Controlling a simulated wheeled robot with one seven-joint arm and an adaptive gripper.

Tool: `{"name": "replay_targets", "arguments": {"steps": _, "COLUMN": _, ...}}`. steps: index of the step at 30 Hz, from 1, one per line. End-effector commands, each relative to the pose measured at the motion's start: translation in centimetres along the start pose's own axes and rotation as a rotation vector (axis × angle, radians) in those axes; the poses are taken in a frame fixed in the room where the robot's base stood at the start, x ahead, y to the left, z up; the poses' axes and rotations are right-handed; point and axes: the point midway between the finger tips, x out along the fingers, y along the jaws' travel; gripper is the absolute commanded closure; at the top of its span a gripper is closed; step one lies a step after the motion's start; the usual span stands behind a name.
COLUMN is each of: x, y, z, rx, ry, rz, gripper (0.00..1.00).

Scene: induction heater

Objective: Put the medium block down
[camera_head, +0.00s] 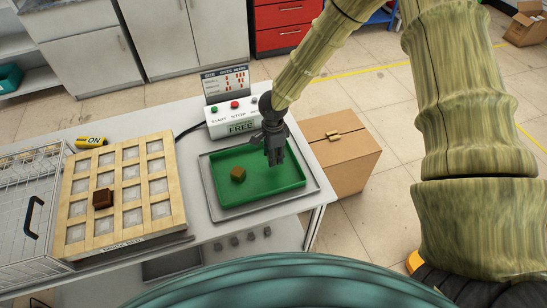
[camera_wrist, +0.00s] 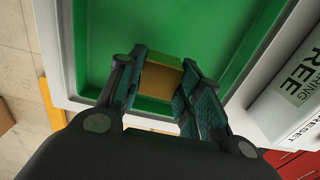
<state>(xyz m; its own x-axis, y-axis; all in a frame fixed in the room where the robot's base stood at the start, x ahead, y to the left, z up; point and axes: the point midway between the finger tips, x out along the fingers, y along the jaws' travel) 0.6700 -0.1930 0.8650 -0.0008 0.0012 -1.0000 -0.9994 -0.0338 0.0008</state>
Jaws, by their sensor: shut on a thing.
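My gripper (camera_head: 274,158) is over the right part of the green tray (camera_head: 222,200), pointing down. In the wrist view my gripper (camera_wrist: 168,95) is shut on a yellow-brown block, which I take to be the medium block (camera_wrist: 160,76), between its two fingers. In the head view the fingers hide this block. The green tray floor (camera_wrist: 165,25) lies behind the block in the wrist view; I cannot tell whether the block touches it. Another brown block (camera_head: 238,174) lies in the tray, left of my gripper and apart from it.
A wooden grid board (camera_head: 75,210) with a dark brown block (camera_head: 103,198) on it is left of the tray. A control box with START and STOP buttons (camera_head: 232,122) stands behind the tray. A wire basket (camera_head: 22,225) is at far left. A cardboard box (camera_head: 345,165) stands right of the table.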

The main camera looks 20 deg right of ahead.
Motion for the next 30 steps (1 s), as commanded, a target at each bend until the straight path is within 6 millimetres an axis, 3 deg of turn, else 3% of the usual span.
{"name": "replay_targets", "arguments": {"steps": 13, "x": 3.1, "y": -0.1, "z": -0.1, "rx": -0.001, "ry": 0.001, "rz": 0.000, "gripper": 1.00}}
{"name": "replay_targets", "arguments": {"steps": 27, "x": 3.8, "y": -0.1, "z": -0.1, "rx": -0.001, "ry": -0.001, "rz": -0.001, "gripper": 1.00}}
{"name": "replay_targets", "arguments": {"steps": 28, "x": 3.8, "y": -0.1, "z": -0.1, "rx": -0.001, "ry": -0.001, "rz": -0.001, "gripper": 0.61}}
{"name": "replay_targets", "arguments": {"steps": 30, "x": 3.8, "y": -0.1, "z": -0.1, "rx": -0.001, "ry": 0.000, "rz": -0.001, "gripper": 0.48}}
